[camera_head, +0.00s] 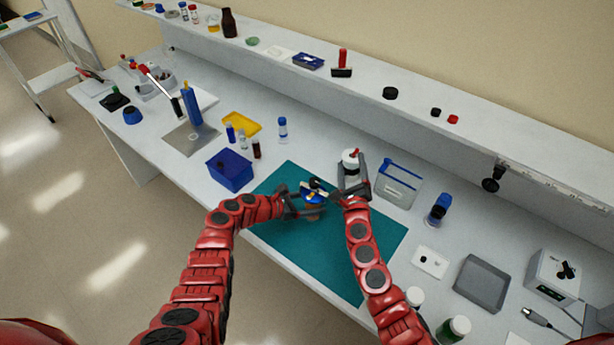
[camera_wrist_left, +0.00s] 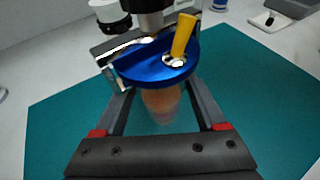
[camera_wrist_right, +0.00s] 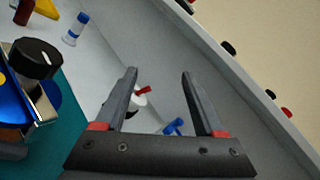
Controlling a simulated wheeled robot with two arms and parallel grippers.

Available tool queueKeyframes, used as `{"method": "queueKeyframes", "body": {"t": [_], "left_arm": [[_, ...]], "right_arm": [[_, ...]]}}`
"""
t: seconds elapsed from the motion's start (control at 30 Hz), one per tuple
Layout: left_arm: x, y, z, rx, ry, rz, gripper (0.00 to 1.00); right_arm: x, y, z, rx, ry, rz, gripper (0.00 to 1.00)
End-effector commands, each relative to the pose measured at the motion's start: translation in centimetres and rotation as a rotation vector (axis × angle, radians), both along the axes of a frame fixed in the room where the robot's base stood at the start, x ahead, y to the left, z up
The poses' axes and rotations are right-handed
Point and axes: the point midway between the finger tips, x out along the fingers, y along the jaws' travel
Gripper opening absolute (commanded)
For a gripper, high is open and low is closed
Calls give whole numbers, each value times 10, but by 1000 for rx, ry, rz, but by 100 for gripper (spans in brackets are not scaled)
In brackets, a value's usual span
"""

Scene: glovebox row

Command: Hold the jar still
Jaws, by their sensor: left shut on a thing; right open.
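The jar (camera_head: 313,210) is upright over the teal mat (camera_head: 290,242). In the left wrist view it shows as a blurred orange-brown body (camera_wrist_left: 162,104) under a blue round top (camera_wrist_left: 150,70). A yellow handle, a shiny metal strip and a dark knob sit on or over that top. My left gripper (camera_head: 306,207) is shut on the jar, a finger at each side. Whether the jar's base touches the mat is hidden. My right gripper (camera_head: 353,166) is open and empty behind and right of the jar. The blue top (camera_wrist_right: 12,105) is at the left edge of the right wrist view.
A white bottle with a red tip (camera_head: 350,157) stands just beyond my right gripper. A clear bin with a blue edge (camera_head: 398,186) is right of it. A blue box (camera_head: 229,170) stands left of the mat. The mat's front part is clear. A raised shelf (camera_head: 400,108) runs behind.

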Motion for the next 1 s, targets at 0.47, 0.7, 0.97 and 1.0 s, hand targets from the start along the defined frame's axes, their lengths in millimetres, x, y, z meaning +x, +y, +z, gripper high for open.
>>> {"method": "queueKeyframes", "body": {"t": [0.47, 0.7, 0.97, 1.0], "left_arm": [[0, 0, 1, -1, 0, 0, 0], [0, 0, 1, 0, -1, 0, 0], [0, 0, 1, 0, -1, 0, 0], [0, 0, 1, 0, -1, 0, 0]], "right_arm": [[-66, 30, -44, 558, 306, 597, 71], [-87, 40, -38, 661, 356, 711, 71], [-59, 68, -37, 668, 359, 718, 71], [-52, 75, -36, 668, 358, 721, 71]]}}
